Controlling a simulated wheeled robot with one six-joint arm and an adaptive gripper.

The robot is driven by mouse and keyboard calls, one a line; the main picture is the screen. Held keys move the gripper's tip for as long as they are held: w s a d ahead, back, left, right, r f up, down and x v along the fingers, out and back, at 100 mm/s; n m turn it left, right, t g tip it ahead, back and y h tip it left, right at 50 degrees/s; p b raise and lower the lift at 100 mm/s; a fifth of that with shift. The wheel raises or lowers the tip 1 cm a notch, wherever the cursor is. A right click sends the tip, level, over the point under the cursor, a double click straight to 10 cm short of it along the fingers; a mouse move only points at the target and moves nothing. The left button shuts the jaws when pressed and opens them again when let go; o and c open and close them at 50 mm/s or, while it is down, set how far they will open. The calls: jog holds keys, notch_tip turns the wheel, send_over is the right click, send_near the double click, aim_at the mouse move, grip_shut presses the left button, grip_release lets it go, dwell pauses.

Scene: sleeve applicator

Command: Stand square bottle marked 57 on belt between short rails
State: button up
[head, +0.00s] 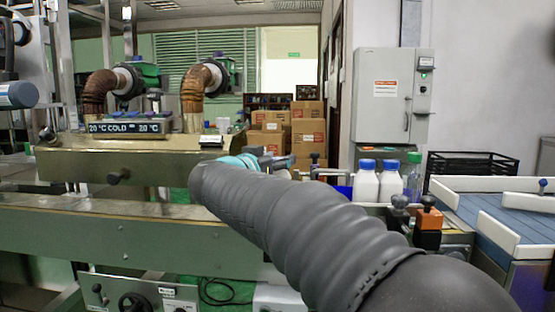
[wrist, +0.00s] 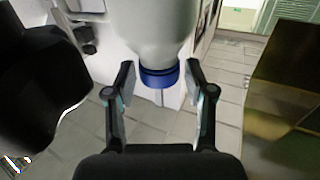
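My gripper (wrist: 160,70) has its two fingers on either side of a pale bottle with a blue cap (wrist: 160,76). The fingertips appear to press on its shoulder, so it looks held. The bottle's body (wrist: 157,30) lies toward the top of the wrist picture, with the cap nearest the gripper's palm. No number shows on it. In the head view my gripper (head: 245,161) shows only as a teal bit beyond my grey arm, and the held bottle is hidden. A blue slatted surface (head: 520,222) with short white rails (head: 498,229) is at the right; whether it is the task's belt is unclear.
Two white blue-capped bottles (head: 367,182) and a clear green-capped one (head: 413,176) stand right of centre. An orange-topped black box (head: 429,220) stands nearer. The brass-coloured tunnel (head: 120,163) and long machine frame (head: 130,238) fill the left. A grey cabinet (head: 391,95) hangs behind.

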jog(key=shift+r, duration=0.1)
jog(key=shift+s+a, duration=0.15)
jog(key=shift+s, duration=0.1)
jog(key=v, duration=0.7)
